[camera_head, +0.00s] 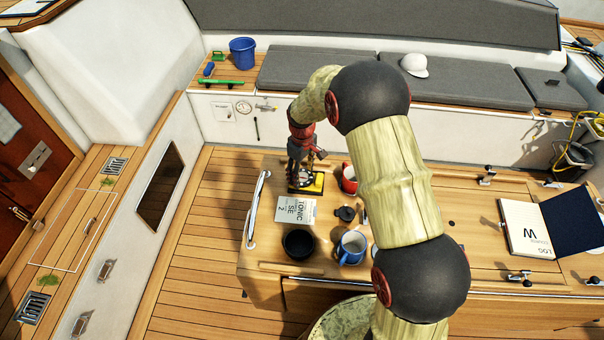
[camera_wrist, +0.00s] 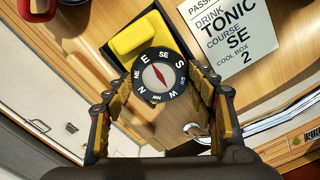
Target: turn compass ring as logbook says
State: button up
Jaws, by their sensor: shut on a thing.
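The compass has a black ring (camera_wrist: 180,66) with white letters around a white dial and a red needle. In the wrist view SE is at the top, E upper left, S upper right, W lower right and N lower left. It sits on a yellow-and-black base (camera_wrist: 138,36), also visible in the head view (camera_head: 316,186). My gripper (camera_wrist: 162,84) is shut on the ring, one finger on each side; in the head view it (camera_head: 302,158) points down over the compass. The open logbook (camera_head: 526,228) lies at the table's right, its page showing a large W under LOG.
A card (camera_head: 296,210) reading TONIC and SE lies close in front of the compass. A red mug (camera_head: 349,178), blue mug (camera_head: 352,247), dark bowl (camera_head: 298,244) and small black lidded item (camera_head: 344,213) stand nearby. A metal rail (camera_head: 256,208) edges the table's left.

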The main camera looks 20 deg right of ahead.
aim_at(302, 176)
jog(key=shift+m, duration=0.6)
jog(key=o, duration=1.2)
jog(key=shift+c, duration=0.2)
notch_tip(302, 176, up, 12)
